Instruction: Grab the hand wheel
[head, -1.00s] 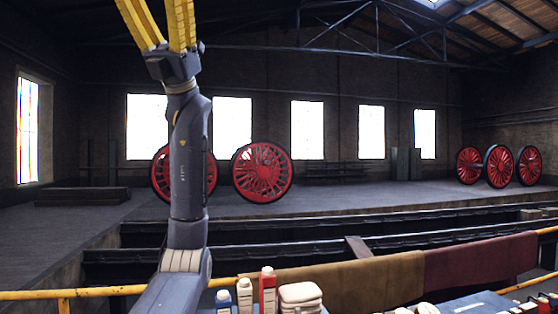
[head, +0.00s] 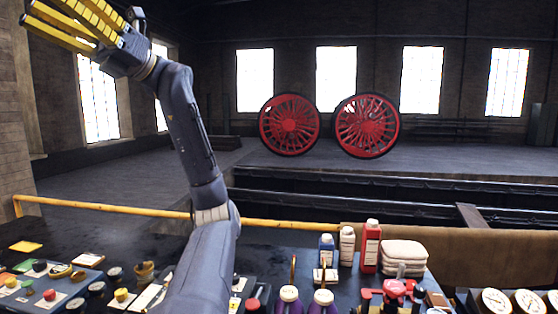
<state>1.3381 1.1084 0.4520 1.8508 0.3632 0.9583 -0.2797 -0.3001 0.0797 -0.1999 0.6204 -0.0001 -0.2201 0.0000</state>
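My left arm rises from the bottom edge left of centre, and its gripper (head: 38,14) is raised at the top left, far above the bench. Its long yellow fingers are spread with gaps between them and hold nothing visible. My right gripper is not in view. I cannot pick out a hand wheel for certain. A small red fitting (head: 394,288) lies on the bench at the lower right, too small to make out its shape. My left arm hides part of the bench.
The dark bench (head: 120,236) carries small jars and caps at the left, purple bottles (head: 289,299), a red bottle (head: 370,246), folded cloths (head: 404,254) and round gauges (head: 494,301). A yellow rail (head: 110,208) runs behind it. Large red spoked wheels (head: 367,126) stand far off.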

